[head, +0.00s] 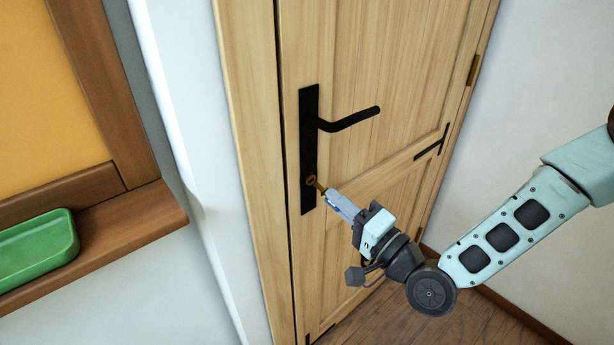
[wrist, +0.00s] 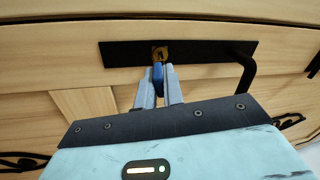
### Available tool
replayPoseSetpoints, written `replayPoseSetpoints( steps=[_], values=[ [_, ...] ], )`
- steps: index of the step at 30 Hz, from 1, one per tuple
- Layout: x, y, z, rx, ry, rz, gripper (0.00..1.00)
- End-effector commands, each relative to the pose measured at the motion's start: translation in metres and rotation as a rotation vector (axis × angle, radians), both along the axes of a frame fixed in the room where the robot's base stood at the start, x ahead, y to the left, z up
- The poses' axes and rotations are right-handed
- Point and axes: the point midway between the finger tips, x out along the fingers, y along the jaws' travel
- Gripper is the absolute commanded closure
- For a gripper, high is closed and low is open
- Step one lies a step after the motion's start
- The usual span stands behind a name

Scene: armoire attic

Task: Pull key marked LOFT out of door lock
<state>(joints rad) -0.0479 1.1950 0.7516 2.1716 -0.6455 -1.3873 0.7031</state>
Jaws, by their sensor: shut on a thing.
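The wooden door (head: 350,60) carries a black lock plate (head: 309,130) with a lever handle (head: 350,120) on its upper part. A brass key or lock part (head: 313,182) shows low on the plate, just beyond my fingertips. My gripper (head: 330,194) is at the plate and shut on the key. In the wrist view, my fingers (wrist: 158,88) close around a blue piece (wrist: 158,72) in front of the brass lock (wrist: 160,53) on the plate (wrist: 205,50). The key's marking cannot be read, and most of the key is hidden between the fingers.
A wooden ledge (head: 120,232) with a green tray (head: 38,247) is at the left, beside a white wall edge (head: 180,100). A white wall (head: 560,60) stands right of the door. Wooden floor (head: 440,325) shows below.

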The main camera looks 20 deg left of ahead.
Motion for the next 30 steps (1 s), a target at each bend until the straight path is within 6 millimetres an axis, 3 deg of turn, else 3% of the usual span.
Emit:
replayPoseSetpoints(
  steps=[30],
  values=[
    [-0.014,-0.025,-0.005,0.000,0.000,0.000,1.00]
  ],
)
